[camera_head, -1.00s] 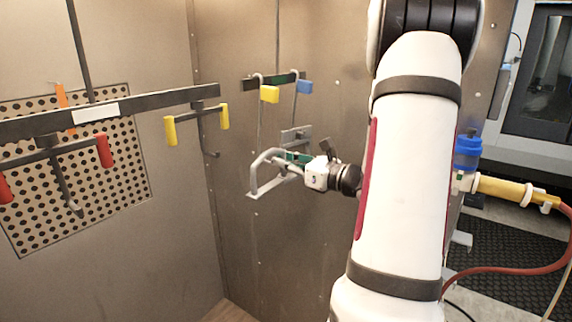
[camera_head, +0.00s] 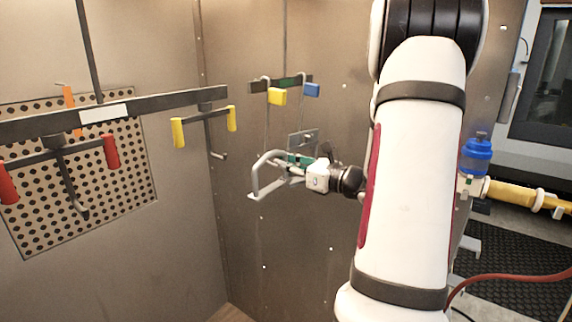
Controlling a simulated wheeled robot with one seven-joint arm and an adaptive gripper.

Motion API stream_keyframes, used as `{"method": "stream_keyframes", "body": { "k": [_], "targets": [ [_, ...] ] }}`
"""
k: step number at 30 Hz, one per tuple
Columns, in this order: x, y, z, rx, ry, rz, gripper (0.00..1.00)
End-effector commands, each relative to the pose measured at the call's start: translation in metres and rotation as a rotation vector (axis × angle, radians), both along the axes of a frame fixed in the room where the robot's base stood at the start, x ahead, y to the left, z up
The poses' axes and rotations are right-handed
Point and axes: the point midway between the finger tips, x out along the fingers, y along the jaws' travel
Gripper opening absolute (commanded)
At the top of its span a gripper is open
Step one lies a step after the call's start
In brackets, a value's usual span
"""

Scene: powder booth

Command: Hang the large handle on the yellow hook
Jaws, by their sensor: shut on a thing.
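The large handle (camera_head: 256,176) is a pale grey bent bar with a flat foot. It is in the middle of the head view, off the floor, in front of the booth's corner wall. My gripper (camera_head: 299,163) is shut on its right side; the exact grip is partly hidden. The yellow hook (camera_head: 208,138) hangs from the dark overhead beam, left of and above the handle. It has a crossbar with two yellow grips and a dark stem with a bent tip at its lower end. The handle is apart from it.
A similar hook with red grips (camera_head: 110,152) hangs further left on the beam (camera_head: 150,101). A wall bar behind carries a yellow tag (camera_head: 277,97) and a blue tag (camera_head: 311,90) on thin rods. A perforated panel (camera_head: 130,185) is on the left wall.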

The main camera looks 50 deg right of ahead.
Motion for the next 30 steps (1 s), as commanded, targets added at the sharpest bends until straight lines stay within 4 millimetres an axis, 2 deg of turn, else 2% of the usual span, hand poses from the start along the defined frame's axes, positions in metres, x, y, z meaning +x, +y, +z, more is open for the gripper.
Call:
{"method": "stream_keyframes", "body": {
  "k": [17, 30],
  "targets": [
    [0.000, 0.000, -0.012, 0.001, -0.001, 0.000, 0.00],
    [0.000, 0.000, -0.012, 0.000, -0.001, 0.000, 0.00]
  ]
}}
